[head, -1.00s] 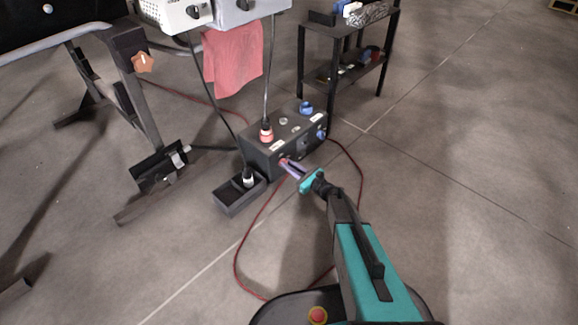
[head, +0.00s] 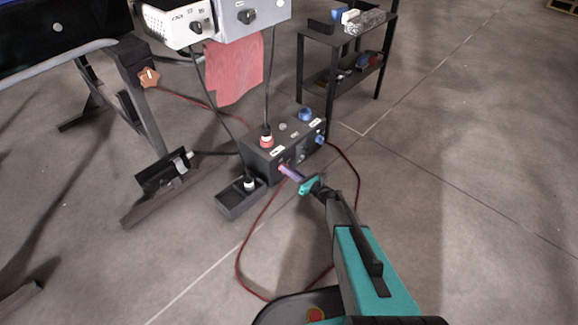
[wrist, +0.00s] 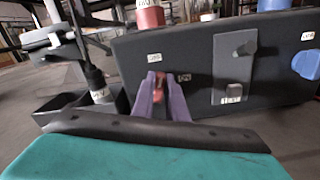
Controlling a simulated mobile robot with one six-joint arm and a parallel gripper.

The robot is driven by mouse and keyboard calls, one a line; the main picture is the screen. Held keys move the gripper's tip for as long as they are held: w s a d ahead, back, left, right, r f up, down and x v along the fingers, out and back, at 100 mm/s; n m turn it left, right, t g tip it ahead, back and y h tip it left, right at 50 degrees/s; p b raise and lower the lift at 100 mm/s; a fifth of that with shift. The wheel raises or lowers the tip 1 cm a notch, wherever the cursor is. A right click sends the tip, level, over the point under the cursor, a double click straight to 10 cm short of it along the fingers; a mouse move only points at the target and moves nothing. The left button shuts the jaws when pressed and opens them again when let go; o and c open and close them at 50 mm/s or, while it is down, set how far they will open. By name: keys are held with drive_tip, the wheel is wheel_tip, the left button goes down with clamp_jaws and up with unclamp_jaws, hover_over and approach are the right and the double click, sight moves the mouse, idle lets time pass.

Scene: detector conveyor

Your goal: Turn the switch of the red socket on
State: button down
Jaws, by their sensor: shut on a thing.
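The dark socket box (head: 257,168) stands on the floor and carries the red socket (head: 266,140) on top with a plug and black cable in it. In the wrist view the red socket (wrist: 150,17) shows at the top edge. Below it, on the front face (wrist: 205,60), is a small red switch (wrist: 159,82). My gripper (wrist: 160,88) has its two purple fingers on either side of this switch, shut on it. In the head view my gripper (head: 284,169) reaches the front face from the lower right. The fingers partly hide the switch, and its exact angle is hard to tell.
Blue sockets (head: 305,115) sit on the box's right part. A small black bin (head: 231,205) with a plug stands at its left. A red cable (head: 240,255) loops on the floor. A black shelf (head: 312,70) stands behind. Floor to the right is clear.

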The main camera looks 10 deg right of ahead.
drive_tip(key=shift+w+d+f+m+p, duration=0.1)
drive_tip(key=shift+w+f+m+p, duration=0.05)
drive_tip(key=shift+m+p, duration=2.05)
drive_tip(key=shift+w+d+f+m+p, duration=0.1)
drive_tip(key=shift+d+f+m+p, duration=0.1)
drive_tip(key=shift+m+p, duration=1.95)
drive_tip(key=shift+w+d+f+m+p, duration=0.15)
drive_tip(key=shift+m+p, duration=1.3)
drive_tip(key=shift+m, duration=1.4)
drive_tip(key=shift+a, duration=0.1)
drive_tip(key=c, duration=1.8)
unclamp_jaws()
drive_tip(key=shift+o, duration=0.2)
drive_tip(key=shift+r, duration=0.1)
